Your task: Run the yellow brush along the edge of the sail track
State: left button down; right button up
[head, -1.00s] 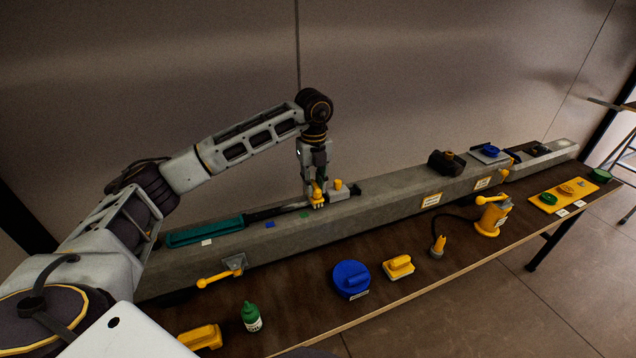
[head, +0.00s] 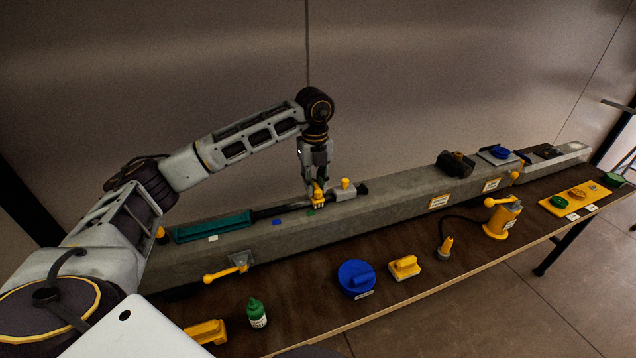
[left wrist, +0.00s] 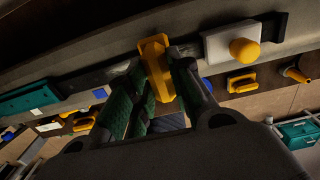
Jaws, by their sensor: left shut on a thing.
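The yellow brush (head: 319,200) is upright in my left gripper (head: 318,181), bristles down at the dark sail track (head: 268,212) on top of the long grey spar (head: 400,203). In the left wrist view the brush (left wrist: 156,66) stands between the green-padded fingers of my left gripper (left wrist: 152,88), over the dark track. I cannot tell whether its bristles touch the track edge. My right gripper is not in view.
A teal holder (head: 213,227) lies left on the spar; a pale block with a yellow knob (head: 346,183) sits just right of the brush. On the table in front are a blue round container (head: 356,278), a yellow-handled block (head: 404,267) and a green bottle (head: 257,313).

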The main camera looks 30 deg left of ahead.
pick_arm(q)
jog(key=shift+s+a, duration=0.5)
jog(key=shift+s, duration=0.15)
jog(key=shift+s+a+b, duration=0.35)
jog(key=shift+s+a, duration=0.6)
jog(key=shift+s, duration=0.15)
dwell(0.4)
jog(key=shift+s+a+b, duration=0.35)
jog(key=shift+s+a, duration=0.5)
jog(key=shift+s, duration=0.2)
jog(key=shift+s+a, duration=0.1)
jog(key=shift+a, duration=0.05)
jog(key=shift+s+a+b, duration=0.4)
jog(key=shift+s+a, duration=0.4)
jog(key=shift+s, duration=0.15)
jog(key=shift+w+d, duration=0.15)
